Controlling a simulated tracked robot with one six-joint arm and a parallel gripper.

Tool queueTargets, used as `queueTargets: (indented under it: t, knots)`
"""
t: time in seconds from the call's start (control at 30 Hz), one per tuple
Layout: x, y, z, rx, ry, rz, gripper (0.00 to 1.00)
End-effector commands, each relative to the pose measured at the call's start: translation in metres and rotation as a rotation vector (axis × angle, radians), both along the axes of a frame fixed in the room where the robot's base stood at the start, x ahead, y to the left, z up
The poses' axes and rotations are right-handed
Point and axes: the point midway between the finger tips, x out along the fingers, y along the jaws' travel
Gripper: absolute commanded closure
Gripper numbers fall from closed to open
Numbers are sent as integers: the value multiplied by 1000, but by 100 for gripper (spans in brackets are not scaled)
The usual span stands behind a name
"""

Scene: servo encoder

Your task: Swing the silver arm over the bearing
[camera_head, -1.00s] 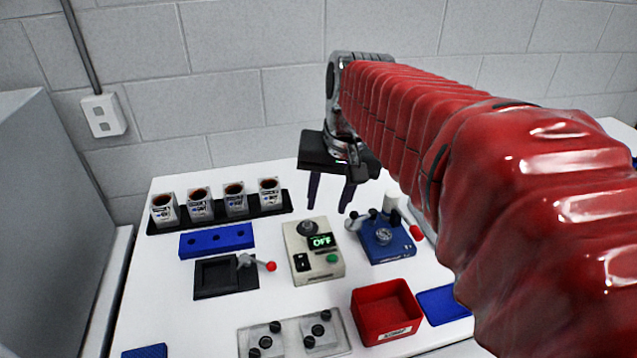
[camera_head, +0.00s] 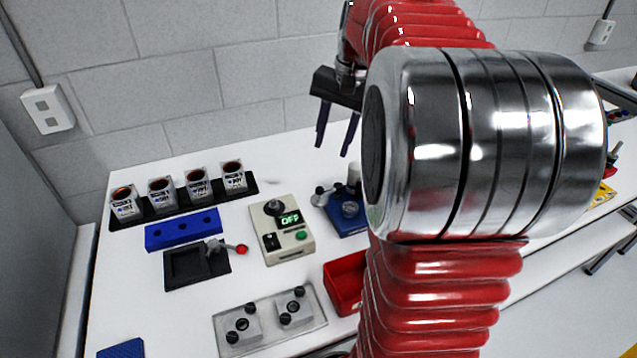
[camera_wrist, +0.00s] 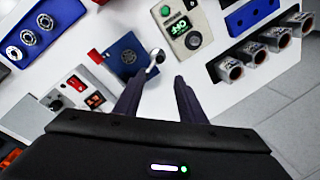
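A blue fixture (camera_head: 338,222) stands on the white table at the back right of the beige control box. A round silver part (camera_head: 350,209), which looks like the bearing, sits on its top. A short silver arm (camera_head: 319,197) reaches out at the fixture's left side, clear of the round part. In the wrist view the fixture (camera_wrist: 118,58) is ahead of the fingers, with the silver arm (camera_wrist: 155,60) at its right edge, just beyond the fingertips. My gripper (camera_head: 334,146) is open and empty, above and behind the fixture. My arm hides the fixture's right side.
The beige control box (camera_head: 283,235) reads OFF. A black fixture (camera_head: 190,268) has a lever with a red knob. A blue block (camera_head: 183,230), a rack of several cups (camera_head: 250,187), a red bin (camera_head: 343,280) and a clear plate (camera_head: 262,345) stand around. A wall rises behind.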

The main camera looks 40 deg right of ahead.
Motion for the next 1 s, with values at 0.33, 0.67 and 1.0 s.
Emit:
queueTargets:
  t: [0.33, 0.67, 1.0]
  knots:
    - [4, 3, -25, 1, 2, 1, 63]
    - [12, 9, -74, 2, 2, 2, 63]
    - [19, 14, -123, 2, 2, 1, 63]
